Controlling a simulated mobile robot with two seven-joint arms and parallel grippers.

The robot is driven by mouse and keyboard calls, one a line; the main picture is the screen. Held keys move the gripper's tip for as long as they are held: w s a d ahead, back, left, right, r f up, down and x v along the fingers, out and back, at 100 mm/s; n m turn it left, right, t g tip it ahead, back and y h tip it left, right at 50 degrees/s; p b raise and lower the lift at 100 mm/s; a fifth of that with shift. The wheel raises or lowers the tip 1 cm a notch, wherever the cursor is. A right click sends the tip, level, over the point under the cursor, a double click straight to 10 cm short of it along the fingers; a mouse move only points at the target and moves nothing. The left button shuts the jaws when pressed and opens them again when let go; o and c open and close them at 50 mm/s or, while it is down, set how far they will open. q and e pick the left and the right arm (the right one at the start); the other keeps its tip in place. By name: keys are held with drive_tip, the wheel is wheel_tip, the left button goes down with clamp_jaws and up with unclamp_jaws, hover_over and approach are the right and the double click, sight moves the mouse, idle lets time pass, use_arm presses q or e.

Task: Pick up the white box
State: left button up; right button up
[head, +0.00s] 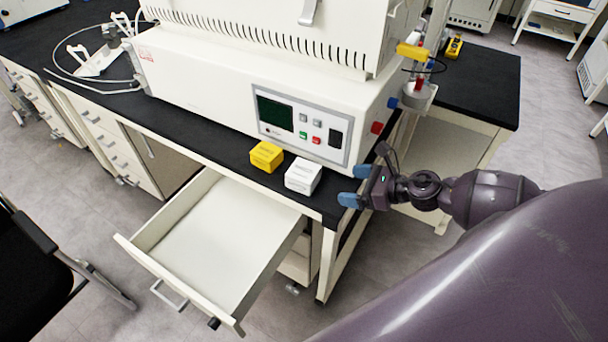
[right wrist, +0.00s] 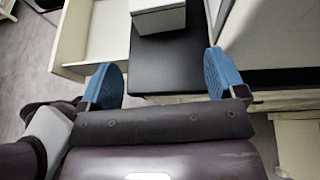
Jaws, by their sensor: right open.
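The white box (head: 303,176) stands on the black bench top in front of the freeze dryer's control panel, right of a yellow box (head: 266,156). My right gripper (head: 350,186) is open and empty, to the right of the white box and apart from it, with its blue fingertips pointing toward it. In the right wrist view the open fingers (right wrist: 160,78) frame the black bench top, and the white box (right wrist: 158,20) shows at the top edge, partly cut off, ahead of them. My left gripper is not in view.
An open, empty drawer (head: 167,269) sticks out below the bench edge. The freeze dryer (head: 230,95) stands close behind the boxes. A valve fitting (head: 419,92) hangs off its right side. The black bench top (head: 190,122) left of the yellow box is clear.

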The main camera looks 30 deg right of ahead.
drive_tip(key=p, duration=0.2)
approach(309, 172)
drive_tip(key=x, duration=0.4)
drive_tip(key=shift+w+f, duration=0.15)
drive_tip(key=shift+f, duration=0.25)
drive_tip(key=shift+w+a+f, duration=0.1)
drive_tip(key=shift+w+a, duration=0.25)
drive_tip(key=shift+w, duration=0.25)
drive_tip(key=shift+w+a, duration=0.3)
drive_tip(key=shift+w, duration=0.1)
drive_tip(key=x, duration=0.3)
drive_tip(key=shift+w+a+f, duration=0.2)
drive_tip(key=shift+w+a, duration=0.05)
drive_tip(key=shift+w+a+f, duration=0.2)
drive_tip(key=shift+w+a, duration=0.05)
drive_tip(key=shift+w, duration=0.2)
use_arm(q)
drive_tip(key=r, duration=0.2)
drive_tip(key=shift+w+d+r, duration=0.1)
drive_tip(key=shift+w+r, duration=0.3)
use_arm(e)
drive_tip(key=c, duration=0.7)
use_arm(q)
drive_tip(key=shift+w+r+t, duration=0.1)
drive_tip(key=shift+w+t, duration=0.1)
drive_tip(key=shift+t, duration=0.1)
